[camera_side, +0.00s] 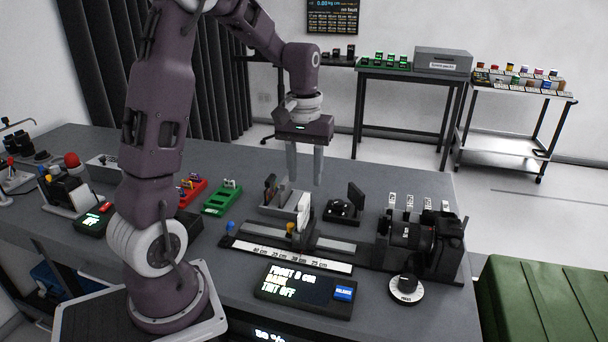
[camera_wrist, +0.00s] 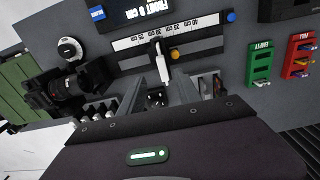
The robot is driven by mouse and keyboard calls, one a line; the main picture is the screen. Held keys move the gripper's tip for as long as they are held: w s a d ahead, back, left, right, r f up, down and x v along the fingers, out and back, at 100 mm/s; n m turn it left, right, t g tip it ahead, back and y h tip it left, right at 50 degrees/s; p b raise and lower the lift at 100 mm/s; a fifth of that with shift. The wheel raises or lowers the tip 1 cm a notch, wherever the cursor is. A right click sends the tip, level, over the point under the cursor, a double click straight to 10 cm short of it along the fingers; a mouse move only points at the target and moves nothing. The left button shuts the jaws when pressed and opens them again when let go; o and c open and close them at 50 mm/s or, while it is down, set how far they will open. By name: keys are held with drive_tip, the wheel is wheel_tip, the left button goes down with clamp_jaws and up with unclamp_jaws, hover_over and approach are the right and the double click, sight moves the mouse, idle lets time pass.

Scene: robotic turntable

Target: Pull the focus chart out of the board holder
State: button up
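A thin pale board (camera_side: 303,212), which looks like the focus chart, stands upright by the scale rail in the side view. In the wrist view this board (camera_wrist: 163,62) is seen nearly edge-on, beside a dark carriage piece and an orange knob. The dark piece (camera_wrist: 156,47) seems to be the board holder; how the board sits in it is hard to see. My gripper (camera_side: 305,182) is open and empty, fingers pointing down, above and behind the board. In the wrist view my gripper's fingers (camera_wrist: 160,86) stand apart, with the board just beyond their tips.
A grey box (camera_side: 272,210) with several upright boards stands left of the pale board. A small black stand (camera_side: 343,210) is on the right. A camera (camera_side: 410,235) sits at the rail's right end. Green (camera_side: 222,198) and red trays lie left.

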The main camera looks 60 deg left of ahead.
sight(304, 198)
drive_tip(key=f, duration=0.5)
drive_tip(key=a+f, duration=0.1)
drive_tip(key=f, duration=0.2)
drive_tip(key=shift+w, duration=0.1)
drive_tip(key=shift+d, duration=0.1)
clamp_jaws()
drive_tip(key=shift+r, duration=0.15)
drive_tip(key=shift+r, duration=2.65)
